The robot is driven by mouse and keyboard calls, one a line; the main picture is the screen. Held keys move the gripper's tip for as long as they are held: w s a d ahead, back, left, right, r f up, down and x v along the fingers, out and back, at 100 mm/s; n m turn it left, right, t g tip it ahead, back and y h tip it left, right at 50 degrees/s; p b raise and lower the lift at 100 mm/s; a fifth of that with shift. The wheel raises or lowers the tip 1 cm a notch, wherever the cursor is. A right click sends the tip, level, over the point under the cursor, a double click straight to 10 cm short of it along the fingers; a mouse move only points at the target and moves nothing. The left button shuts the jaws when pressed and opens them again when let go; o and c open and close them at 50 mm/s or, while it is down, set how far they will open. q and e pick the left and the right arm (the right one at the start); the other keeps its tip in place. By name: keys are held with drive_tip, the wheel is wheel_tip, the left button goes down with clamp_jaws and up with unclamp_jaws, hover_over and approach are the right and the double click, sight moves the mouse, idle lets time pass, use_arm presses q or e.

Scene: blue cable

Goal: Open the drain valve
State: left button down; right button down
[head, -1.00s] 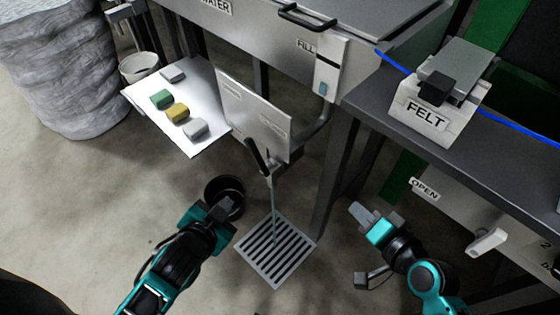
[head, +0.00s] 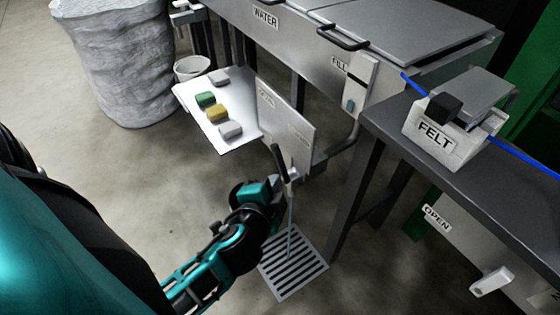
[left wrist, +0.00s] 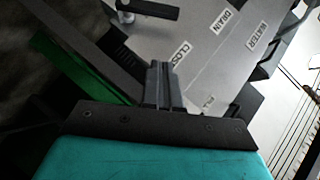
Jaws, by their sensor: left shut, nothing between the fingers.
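The drain valve's black handle (head: 278,158) stands tilted in front of a metal plate (head: 285,118) below the steel tank. My left gripper (head: 279,184) is just below the handle in the head view; contact cannot be told. Its fingers (left wrist: 158,75) are together and empty. My right gripper is out of view.
A slotted floor grate (head: 293,268) lies below the valve, with a thin bluish line reaching down to it. A white shelf (head: 190,100) with coloured blocks is at left.

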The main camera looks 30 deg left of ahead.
use_arm(q)
drive_tip(key=shift+w, duration=0.15)
drive_tip(key=b, duration=0.1)
approach(281, 154)
drive_tip(key=w+d, duration=0.1)
drive_tip(key=w, duration=0.3)
drive_tip(key=shift+w+a+f, duration=0.3)
drive_tip(key=shift+a+f, duration=0.5)
drive_tip(key=shift+a, duration=0.1)
drive_tip(key=shift+w+a+f, duration=0.2)
drive_tip(key=shift+a+f, duration=0.1)
drive_tip(key=shift+a, duration=0.15)
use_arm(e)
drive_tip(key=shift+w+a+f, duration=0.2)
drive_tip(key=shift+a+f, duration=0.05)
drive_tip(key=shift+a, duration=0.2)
use_arm(q)
drive_tip(key=shift+r, duration=0.1)
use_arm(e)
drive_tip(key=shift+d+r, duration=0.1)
